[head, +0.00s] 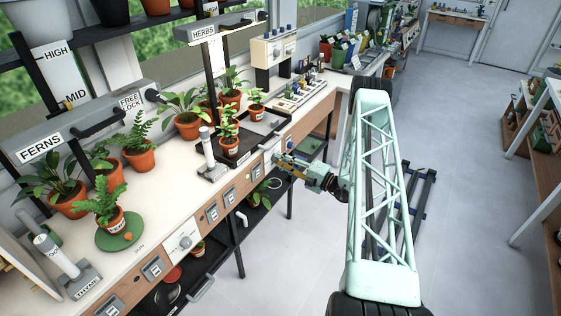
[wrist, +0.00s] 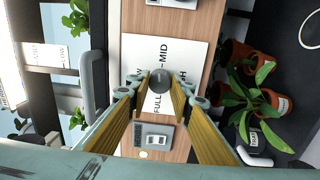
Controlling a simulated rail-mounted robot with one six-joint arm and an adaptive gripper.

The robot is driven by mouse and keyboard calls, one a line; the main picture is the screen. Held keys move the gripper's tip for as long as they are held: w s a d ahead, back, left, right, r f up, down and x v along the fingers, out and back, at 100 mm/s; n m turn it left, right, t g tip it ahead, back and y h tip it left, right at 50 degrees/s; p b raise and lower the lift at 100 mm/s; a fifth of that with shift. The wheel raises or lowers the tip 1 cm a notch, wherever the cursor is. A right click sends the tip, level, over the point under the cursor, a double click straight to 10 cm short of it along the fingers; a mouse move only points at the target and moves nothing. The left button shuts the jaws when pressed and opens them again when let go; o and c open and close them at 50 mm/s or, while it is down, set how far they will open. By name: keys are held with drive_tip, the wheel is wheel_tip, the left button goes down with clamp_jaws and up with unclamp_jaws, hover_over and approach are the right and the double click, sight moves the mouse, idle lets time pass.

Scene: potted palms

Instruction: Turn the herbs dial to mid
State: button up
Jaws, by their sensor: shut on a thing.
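The herbs dial is a round grey knob (wrist: 160,77) on a white panel (wrist: 140,50) in the wrist view. The panel carries printed words; MID reads clearly, and others are partly covered by my fingers. My gripper (wrist: 159,90) has its yellow-lined fingers on both sides of the knob and is shut on it. Which mark the knob points at cannot be told. In the head view my gripper (head: 281,158) is at the bench front, against the white panel (head: 271,147) below the HERBS sign (head: 202,30). The knob itself is hidden there.
Another white dial panel (head: 183,241) is on the bench front, nearer the FERNS sign (head: 40,148). Potted plants stand on a black tray (head: 262,135) above my gripper. A grey labelled box (wrist: 154,137) is beside the dial.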

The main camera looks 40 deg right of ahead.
drive_tip(key=shift+m, duration=0.9)
drive_tip(key=o, duration=0.8)
drive_tip(key=shift+o, duration=0.2)
drive_tip(key=v, duration=1.2)
drive_tip(key=shift+a, duration=0.1)
